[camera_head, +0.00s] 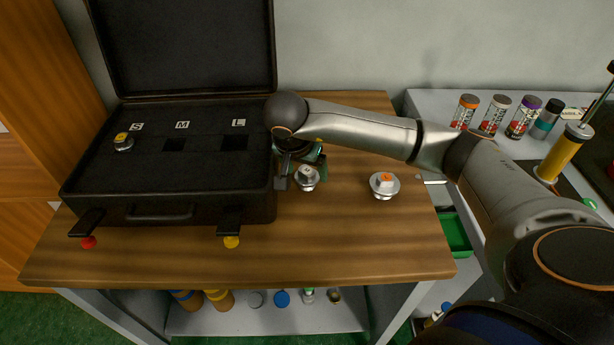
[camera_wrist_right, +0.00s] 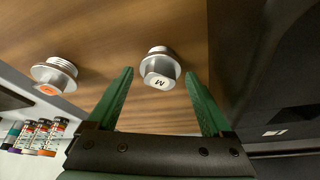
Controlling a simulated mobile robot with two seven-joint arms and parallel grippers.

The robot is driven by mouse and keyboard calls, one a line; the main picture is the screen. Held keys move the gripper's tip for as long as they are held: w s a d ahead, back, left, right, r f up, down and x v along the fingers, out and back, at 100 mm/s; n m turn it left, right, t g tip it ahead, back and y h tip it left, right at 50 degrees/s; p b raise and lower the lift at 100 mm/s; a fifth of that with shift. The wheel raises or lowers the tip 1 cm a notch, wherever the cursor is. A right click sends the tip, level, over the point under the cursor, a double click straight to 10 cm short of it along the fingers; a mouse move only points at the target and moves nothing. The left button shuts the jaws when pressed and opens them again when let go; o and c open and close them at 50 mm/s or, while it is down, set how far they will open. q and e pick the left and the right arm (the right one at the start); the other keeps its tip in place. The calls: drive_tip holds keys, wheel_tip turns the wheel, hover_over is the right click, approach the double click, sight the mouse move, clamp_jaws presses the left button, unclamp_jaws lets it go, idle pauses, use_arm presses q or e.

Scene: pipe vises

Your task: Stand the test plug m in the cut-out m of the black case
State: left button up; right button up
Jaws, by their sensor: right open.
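The test plug m (camera_head: 307,178), a silvery plug with a white top, stands on the wooden bench just right of the black case. My left gripper is not in view.
A yellow-topped plug (camera_head: 123,142) stands at the S label. The L cut-out (camera_head: 234,143) is empty. The raised case lid (camera_head: 185,45) is behind. Several spray cans (camera_head: 495,115) stand on the right-hand shelf.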

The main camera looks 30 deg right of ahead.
drive_tip(key=shift+w+d+f, duration=0.1)
drive_tip(key=shift+d+f, duration=0.05)
drive_tip(key=shift+f, duration=0.3)
clamp_jaws()
idle(0.4)
drive_tip(key=shift+r, duration=0.15)
drive_tip(key=shift+r, duration=0.25)
wheel_tip(320, 180, up, 2)
drive_tip(key=shift+r, duration=0.25)
drive_tip(key=s+a+r+p, duration=0.2)
drive_tip(key=s+a+r, duration=0.5)
drive_tip(key=s, duration=0.5)
drive_tip(key=v, duration=0.2)
drive_tip(key=shift+w+r, duration=0.25)
drive_tip(key=shift+r, duration=0.15)
